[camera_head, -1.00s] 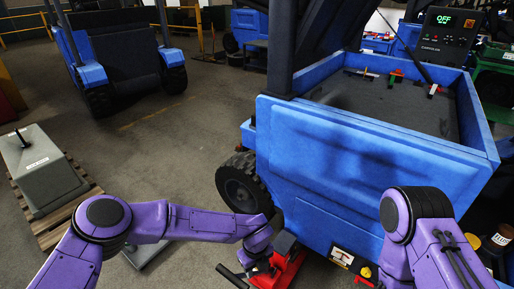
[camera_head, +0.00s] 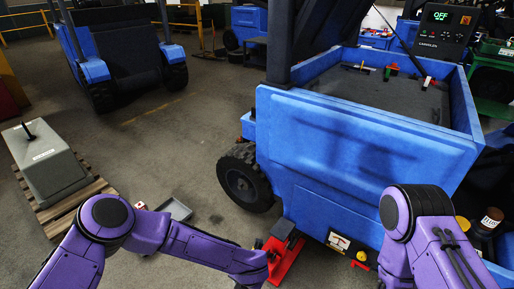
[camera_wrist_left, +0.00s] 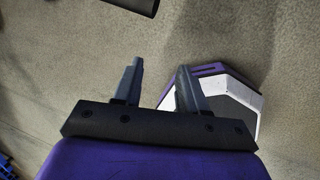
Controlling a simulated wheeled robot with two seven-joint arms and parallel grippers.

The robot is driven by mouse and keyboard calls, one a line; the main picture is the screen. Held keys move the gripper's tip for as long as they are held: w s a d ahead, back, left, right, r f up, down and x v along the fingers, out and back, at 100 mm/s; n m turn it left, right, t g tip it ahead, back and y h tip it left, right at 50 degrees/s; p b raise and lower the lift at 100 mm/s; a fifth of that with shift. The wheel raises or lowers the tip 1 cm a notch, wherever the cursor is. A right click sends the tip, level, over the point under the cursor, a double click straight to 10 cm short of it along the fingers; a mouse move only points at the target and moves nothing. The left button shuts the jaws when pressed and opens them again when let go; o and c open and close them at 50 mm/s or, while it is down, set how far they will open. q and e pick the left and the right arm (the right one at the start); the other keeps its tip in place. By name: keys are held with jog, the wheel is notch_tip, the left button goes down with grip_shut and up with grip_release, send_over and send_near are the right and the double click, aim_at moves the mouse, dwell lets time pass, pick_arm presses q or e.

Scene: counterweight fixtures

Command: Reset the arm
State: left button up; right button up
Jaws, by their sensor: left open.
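My purple left arm (camera_head: 185,240) reaches in from the bottom left in the head view. Its wrist end hangs low at the bottom edge, in front of a red floor unit (camera_head: 285,262), and its fingers are out of that view. In the left wrist view my left gripper (camera_wrist_left: 158,78) is open, with two grey fingers apart and nothing between them, over bare concrete floor. My right arm (camera_head: 428,235) is folded at the bottom right; its gripper is not in view.
A blue machine (camera_head: 350,140) with a black wheel (camera_head: 243,178) stands ahead. A grey counterweight block (camera_head: 48,165) sits on a wooden pallet (camera_head: 70,205) at left. A small grey tray (camera_head: 175,210) lies on the floor.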

pick_arm(q)
jog(key=s+a+f+m+y+b, duration=0.1)
jog(key=s+a+f+m+b, duration=0.7)
jog(key=f+b, duration=0.35)
jog(key=s+a+f+m+b, duration=0.75)
jog(key=a+f+b, duration=0.2)
jog(key=f, duration=0.25)
jog(key=s+a+f+m+y+b, duration=0.1)
jog(key=s+a+f+m+b, duration=0.7)
jog(key=f+b, duration=0.3)
pick_arm(e)
notch_tip(320, 180, down, 33)
pick_arm(q)
notch_tip(320, 180, up, 34)
jog(key=w+p, duration=0.1)
jog(key=p, duration=3.4)
jog(key=shift+w+a+r+t, duration=0.2)
jog(key=shift+w+a+t, duration=0.15)
jog(key=shift+a+t, duration=0.05)
pick_arm(e)
notch_tip(320, 180, up, 34)
jog(key=shift+r, duration=0.2)
jog(key=shift+w, duration=0.1)
